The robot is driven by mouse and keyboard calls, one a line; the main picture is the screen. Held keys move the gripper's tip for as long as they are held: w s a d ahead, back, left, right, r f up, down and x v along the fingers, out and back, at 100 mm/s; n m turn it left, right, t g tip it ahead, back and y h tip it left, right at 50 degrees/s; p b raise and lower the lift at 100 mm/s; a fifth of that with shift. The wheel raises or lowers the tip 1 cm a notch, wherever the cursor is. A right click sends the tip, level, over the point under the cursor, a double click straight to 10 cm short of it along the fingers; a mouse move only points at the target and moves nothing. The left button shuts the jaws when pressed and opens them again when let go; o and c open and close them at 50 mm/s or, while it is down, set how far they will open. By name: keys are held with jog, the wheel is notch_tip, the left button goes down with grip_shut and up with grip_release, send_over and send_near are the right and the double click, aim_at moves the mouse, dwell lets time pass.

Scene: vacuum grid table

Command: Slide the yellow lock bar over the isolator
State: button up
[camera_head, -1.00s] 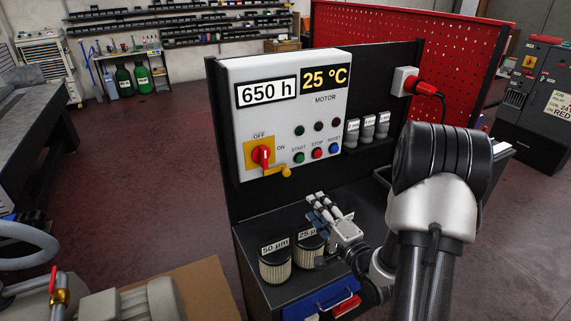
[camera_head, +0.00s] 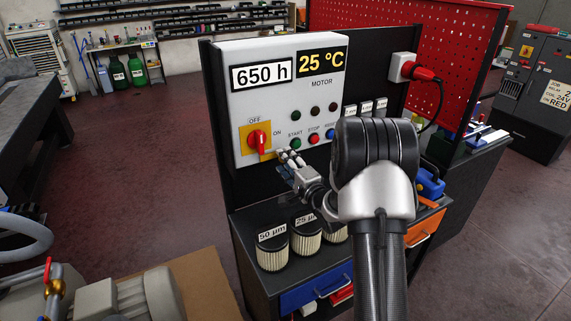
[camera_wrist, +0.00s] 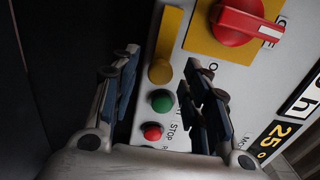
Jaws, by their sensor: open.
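The isolator (camera_head: 258,141) is a red rotary handle on a yellow plate at the panel's lower left, upright below the OFF label. It also shows at the top of the wrist view (camera_wrist: 240,18). In the head view my gripper hides most of the bar. My gripper (camera_head: 288,156) is open in front of the panel, just right of and below the isolator. In the wrist view the knob appears between my open fingers (camera_wrist: 161,62); I cannot tell if they touch it.
Green START (camera_head: 296,144) and red STOP (camera_head: 314,139) buttons sit close to my fingers. Filter cartridges (camera_head: 272,250) stand on the bench below. A red plug (camera_head: 421,73) with a cable is at the right.

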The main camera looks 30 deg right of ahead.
jog(key=shift+w, duration=0.45)
grip_shut()
dwell(0.3)
